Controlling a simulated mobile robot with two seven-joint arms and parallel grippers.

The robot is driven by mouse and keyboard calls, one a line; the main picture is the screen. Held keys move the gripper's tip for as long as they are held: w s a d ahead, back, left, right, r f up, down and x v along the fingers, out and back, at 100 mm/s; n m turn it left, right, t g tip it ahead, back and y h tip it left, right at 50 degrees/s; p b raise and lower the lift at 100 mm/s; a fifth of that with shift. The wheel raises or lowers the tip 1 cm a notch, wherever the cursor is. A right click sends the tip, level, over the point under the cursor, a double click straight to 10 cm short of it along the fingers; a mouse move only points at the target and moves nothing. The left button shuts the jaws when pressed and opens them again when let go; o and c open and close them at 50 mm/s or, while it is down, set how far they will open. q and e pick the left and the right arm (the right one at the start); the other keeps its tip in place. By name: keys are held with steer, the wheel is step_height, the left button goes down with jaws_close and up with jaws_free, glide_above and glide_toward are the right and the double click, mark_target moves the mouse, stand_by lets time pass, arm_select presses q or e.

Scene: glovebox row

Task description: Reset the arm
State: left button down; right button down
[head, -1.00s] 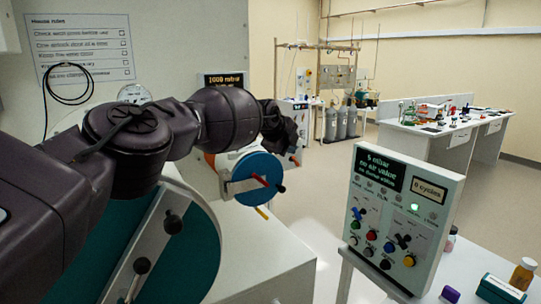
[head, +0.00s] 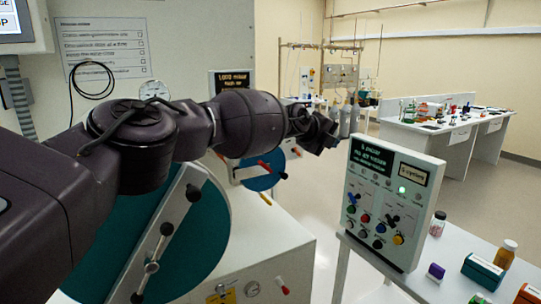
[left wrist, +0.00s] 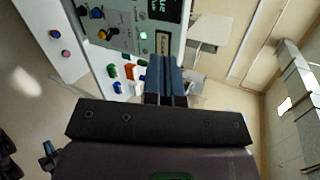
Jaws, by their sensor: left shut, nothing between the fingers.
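My left arm reaches across the head view from the left. Its gripper (head: 326,132) is raised in the air, just left of the top of the control panel (head: 390,205) as seen in the picture. In the left wrist view the two fingers (left wrist: 166,78) lie together, shut and empty. The control panel (left wrist: 125,25) shows beyond them there, with a lit green lamp and coloured knobs.
A large teal round door (head: 205,240) and a smaller blue one (head: 262,172) are on the white glovebox under my left arm. A white side table (head: 455,265) holds small bottles and boxes. A lab bench (head: 470,140) stands far back; open floor lies before it.

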arm_select(q)
steer(key=s+d+f+n+h, duration=0.2)
steer(key=s+d+f+h, duration=0.15)
steer(key=s, duration=0.45)
steer(key=s+d+f+n+h, duration=0.1)
steer(key=s+d+f+h, duration=0.2)
steer(key=s+d, duration=0.3)
steer(key=s+a+f+n+t+y+b, duration=0.1)
steer(key=s+a+f+n+t+y, duration=0.25)
steer(key=a+f+n, duration=0.6)
steer(key=s+a+f+n+t+y, duration=0.25)
steer(key=a+f+n+y, duration=0.2)
steer(key=a, duration=1.05)
steer(key=s+a+f+n+t+y+b, duration=0.1)
steer(key=s+a+f+n+t+y, duration=0.2)
steer(key=a+f+n, duration=0.7)
steer(key=s+a+f+n+g+y, duration=0.1)
steer(key=s+a+f+g+y, duration=0.1)
steer(key=s+a+f, duration=0.7)
steer(key=s+a+f+n+g+y, duration=0.2)
steer(key=s+a+f, duration=0.7)
steer(key=s, duration=0.6)
steer(key=shift+s+a+f+g+y, duration=0.2)
steer(key=shift+a+f+g+y, duration=0.15)
steer(key=shift+g+y, duration=0.4)
